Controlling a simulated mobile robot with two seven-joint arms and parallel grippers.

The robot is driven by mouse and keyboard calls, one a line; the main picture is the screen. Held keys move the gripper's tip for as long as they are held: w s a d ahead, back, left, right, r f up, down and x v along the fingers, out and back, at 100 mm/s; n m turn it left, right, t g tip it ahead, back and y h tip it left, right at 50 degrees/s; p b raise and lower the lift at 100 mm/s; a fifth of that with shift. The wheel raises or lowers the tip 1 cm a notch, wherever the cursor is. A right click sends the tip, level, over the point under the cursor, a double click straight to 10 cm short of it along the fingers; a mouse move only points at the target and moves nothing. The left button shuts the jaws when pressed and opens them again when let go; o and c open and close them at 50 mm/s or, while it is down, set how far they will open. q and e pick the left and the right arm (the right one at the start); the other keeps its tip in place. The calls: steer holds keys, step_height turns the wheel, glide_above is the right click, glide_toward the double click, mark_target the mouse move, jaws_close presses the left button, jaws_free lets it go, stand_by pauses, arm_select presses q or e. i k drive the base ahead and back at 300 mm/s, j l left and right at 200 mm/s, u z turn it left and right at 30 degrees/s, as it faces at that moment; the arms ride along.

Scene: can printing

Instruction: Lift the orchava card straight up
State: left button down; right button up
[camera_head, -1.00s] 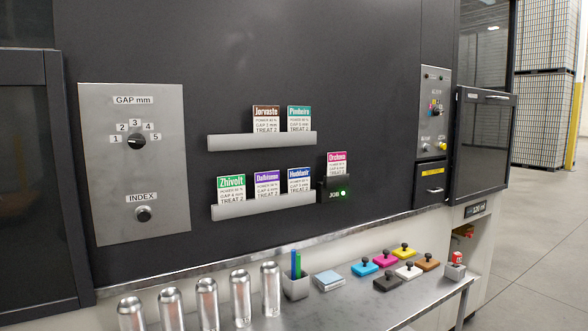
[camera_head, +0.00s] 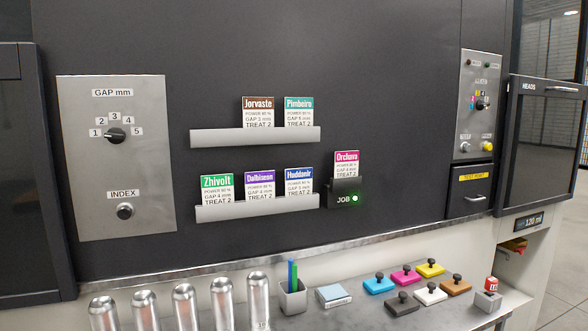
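The Orchava card (camera_head: 346,164), white with a magenta top band, stands upright in the black JOB holder (camera_head: 345,190) on the dark panel. Its lower edge is hidden in the holder, and a green light glows beside the JOB label. Neither of my grippers shows in the head view.
Left of the holder, two grey racks hold other cards: Jorvaste (camera_head: 258,112) and Pimbeiro (camera_head: 299,112) above, Zhivolt (camera_head: 217,189), Dalbisson (camera_head: 260,185) and Huddonir (camera_head: 299,181) below. The shelf below carries silver cans (camera_head: 222,303), a pen cup (camera_head: 293,297) and several coloured blocks (camera_head: 379,284).

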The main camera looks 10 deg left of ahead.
mark_target(347, 163)
steer(key=i+l+u, duration=0.15)
steer(key=u, duration=0.25)
steer(key=i+l+u, duration=0.1)
steer(key=l+u, duration=0.45)
steer(key=u, duration=0.25)
steer(key=i, duration=0.05)
